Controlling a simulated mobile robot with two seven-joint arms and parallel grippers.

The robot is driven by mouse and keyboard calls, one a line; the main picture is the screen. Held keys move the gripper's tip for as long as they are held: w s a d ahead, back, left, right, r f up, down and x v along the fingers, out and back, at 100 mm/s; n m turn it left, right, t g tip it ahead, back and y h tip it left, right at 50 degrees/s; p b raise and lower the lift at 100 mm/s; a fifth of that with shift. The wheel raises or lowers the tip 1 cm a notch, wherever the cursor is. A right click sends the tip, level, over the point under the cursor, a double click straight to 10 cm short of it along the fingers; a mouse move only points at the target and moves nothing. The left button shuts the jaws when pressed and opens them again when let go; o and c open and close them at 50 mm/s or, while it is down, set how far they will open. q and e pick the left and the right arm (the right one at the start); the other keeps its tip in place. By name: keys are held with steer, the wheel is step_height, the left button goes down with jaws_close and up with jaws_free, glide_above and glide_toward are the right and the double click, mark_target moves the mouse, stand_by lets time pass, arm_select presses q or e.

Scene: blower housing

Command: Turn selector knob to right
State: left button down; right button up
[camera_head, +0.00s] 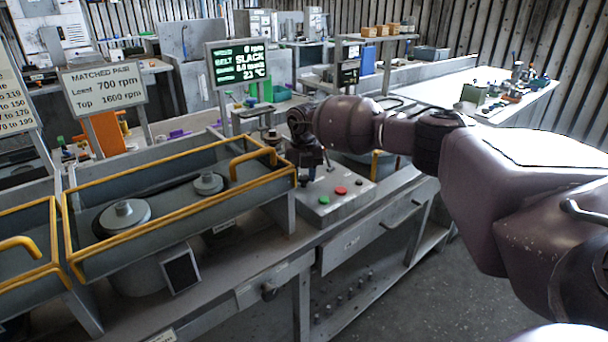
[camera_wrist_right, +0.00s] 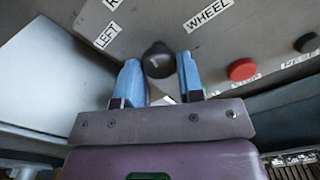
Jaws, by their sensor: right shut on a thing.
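The selector knob (camera_wrist_right: 158,60) is a small black round knob on the grey control panel, with a pale mark on its face. Labels reading LEFT and WHEEL lie near it in the right wrist view. My right gripper (camera_wrist_right: 158,72) has its two blue fingers on either side of the knob and is shut on it. In the head view the right gripper (camera_head: 310,174) points down at the control box (camera_head: 352,203), and the knob is hidden behind it. My left gripper is not in view.
A red button (camera_head: 341,190) and a green button (camera_head: 324,199) sit on the box close to the gripper. A yellow-railed guard (camera_head: 180,161) over two pulleys stands just left.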

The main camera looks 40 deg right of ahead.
mark_target(304, 177)
steer(key=shift+r, duration=0.1)
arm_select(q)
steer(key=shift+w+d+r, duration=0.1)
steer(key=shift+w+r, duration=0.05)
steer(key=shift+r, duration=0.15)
arm_select(e)
steer(key=o, duration=0.9)
arm_select(q)
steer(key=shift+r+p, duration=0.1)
steer(key=shift+p, duration=0.35)
arm_select(e)
step_height(304, 177, up, 11)
steer(key=shift+f, duration=0.15)
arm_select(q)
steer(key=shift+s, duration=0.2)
